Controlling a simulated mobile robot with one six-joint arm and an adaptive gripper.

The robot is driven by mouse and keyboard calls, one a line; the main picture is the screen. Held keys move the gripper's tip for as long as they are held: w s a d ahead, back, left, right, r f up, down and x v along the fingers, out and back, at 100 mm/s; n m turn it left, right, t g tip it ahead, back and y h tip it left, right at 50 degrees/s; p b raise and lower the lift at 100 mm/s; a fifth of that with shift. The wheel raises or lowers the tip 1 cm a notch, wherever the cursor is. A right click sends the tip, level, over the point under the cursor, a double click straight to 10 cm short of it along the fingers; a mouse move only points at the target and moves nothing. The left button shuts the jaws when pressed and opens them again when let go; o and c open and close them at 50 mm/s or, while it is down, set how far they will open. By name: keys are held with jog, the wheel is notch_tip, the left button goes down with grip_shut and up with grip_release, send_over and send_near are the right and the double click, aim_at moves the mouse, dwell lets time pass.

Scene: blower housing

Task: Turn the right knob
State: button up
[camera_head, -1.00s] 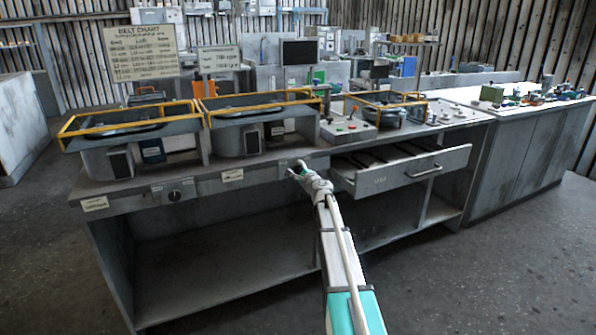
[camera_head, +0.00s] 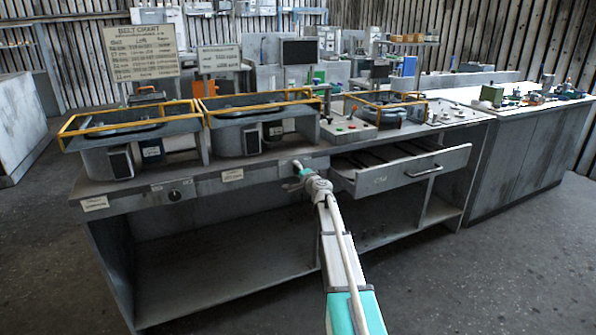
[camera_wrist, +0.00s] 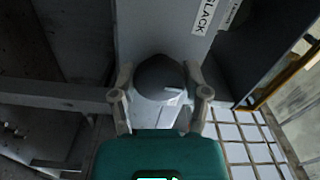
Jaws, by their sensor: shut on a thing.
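The right knob (camera_wrist: 160,78) is a dark round knob with a white pointer line on the bench's front panel. In the wrist view it sits between the two fingers of my gripper (camera_wrist: 160,98), which is shut on it. In the head view my gripper (camera_head: 298,170) reaches the front panel just left of the open drawer and hides that knob. The left knob (camera_head: 174,195), black and round, shows on the same panel further left, clear of my gripper.
An open drawer (camera_head: 405,176) juts out right of my gripper. Two blower housings with yellow rails (camera_head: 125,128) stand on the bench top. The lower shelf (camera_head: 210,275) under the panel is empty. Open floor lies in front.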

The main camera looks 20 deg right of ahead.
jog(key=shift+w, duration=0.1)
dwell(0.3)
jog(key=o, duration=1.2)
jog(key=shift+c, duration=0.2)
jog(key=s, duration=1.2)
jog(key=shift+d, duration=0.2)
